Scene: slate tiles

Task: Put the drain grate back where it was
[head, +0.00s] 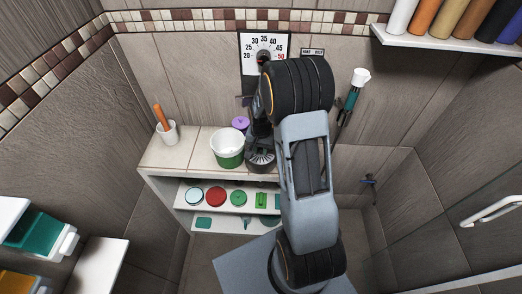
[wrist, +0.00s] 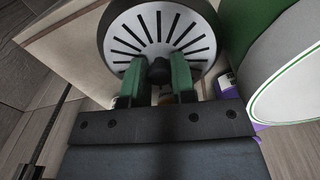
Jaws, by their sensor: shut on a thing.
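The drain grate is a round disc with a pale face, dark radial slots and a dark rim; it shows in the wrist view (wrist: 160,24) and, partly, in the head view (head: 261,161). My gripper (wrist: 158,76) has its green fingers shut on the dark knob at the grate's centre. In the head view the grate is at the right end of the tiled ledge (head: 185,152), beside the white and green tub (head: 228,150). I cannot tell whether it touches the ledge. My arm hides part of the grate and the floor behind it. No drain opening is visible.
Close by are the tub, also large at right in the wrist view (wrist: 295,85), and a purple item (head: 240,122). A cup (head: 167,132) stands left. Shelves below hold several round lids (head: 216,196). A dial (head: 264,55) and a green-handled tool (head: 352,97) are on the wall.

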